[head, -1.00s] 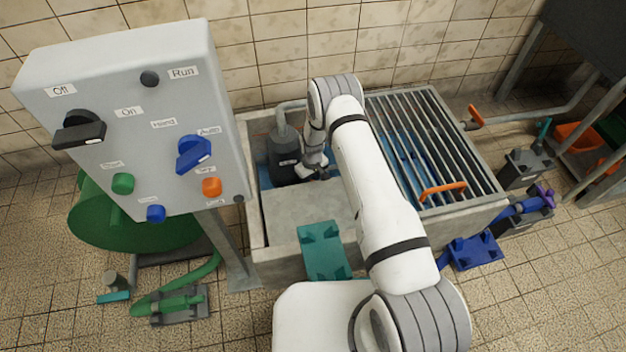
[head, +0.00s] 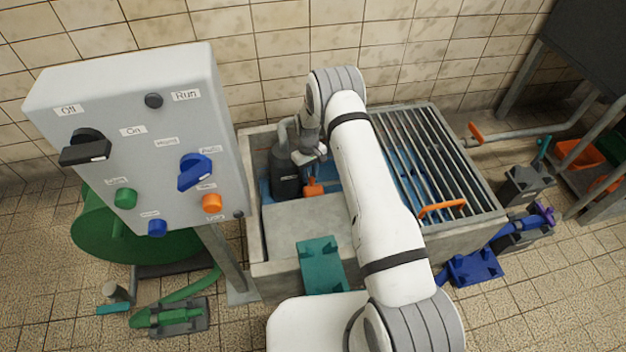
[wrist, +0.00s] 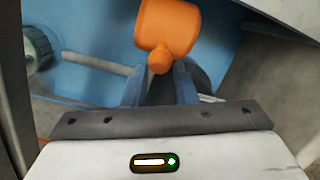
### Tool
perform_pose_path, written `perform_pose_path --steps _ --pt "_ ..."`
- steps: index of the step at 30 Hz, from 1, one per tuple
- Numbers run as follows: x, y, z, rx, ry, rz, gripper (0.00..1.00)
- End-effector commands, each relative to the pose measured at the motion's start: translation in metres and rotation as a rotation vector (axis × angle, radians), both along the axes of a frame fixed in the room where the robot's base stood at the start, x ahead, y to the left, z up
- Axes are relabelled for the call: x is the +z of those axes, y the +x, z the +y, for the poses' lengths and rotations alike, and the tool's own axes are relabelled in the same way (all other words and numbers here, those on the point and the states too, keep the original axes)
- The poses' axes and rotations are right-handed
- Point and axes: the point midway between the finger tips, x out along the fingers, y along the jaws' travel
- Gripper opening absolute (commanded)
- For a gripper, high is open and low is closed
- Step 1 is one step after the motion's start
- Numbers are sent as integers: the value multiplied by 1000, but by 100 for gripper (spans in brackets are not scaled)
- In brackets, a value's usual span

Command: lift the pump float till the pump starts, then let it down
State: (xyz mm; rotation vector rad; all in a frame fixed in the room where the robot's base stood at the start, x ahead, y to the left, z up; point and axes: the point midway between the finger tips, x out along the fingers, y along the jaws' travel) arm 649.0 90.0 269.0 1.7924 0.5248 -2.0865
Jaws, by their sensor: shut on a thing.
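The orange pump float (head: 313,188) shows in the head view inside the pit, just right of the dark pump (head: 285,178). In the wrist view the float (wrist: 168,27) is large, with a small round orange knob on its near end. My gripper (wrist: 160,82) is shut on that knob, its two fingers on either side. In the head view my gripper (head: 311,158) is above the float, beside the pump; its fingertips are hard to make out there. The round lamp by the Run label (head: 153,100) looks dark.
A grey control panel (head: 115,75) with knobs and buttons stands left of the pit. A concrete slab (head: 295,222) and teal block (head: 320,265) lie in front.

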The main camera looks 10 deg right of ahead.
Motion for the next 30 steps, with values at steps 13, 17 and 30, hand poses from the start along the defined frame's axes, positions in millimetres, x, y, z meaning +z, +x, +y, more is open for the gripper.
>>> perform_pose_path --steps 13,17,30 --pt "23 19 -5 -3 -1 -29 0" --pt "23 19 -5 -3 -1 -26 0" --pt "21 16 -5 -2 -2 -20 32"
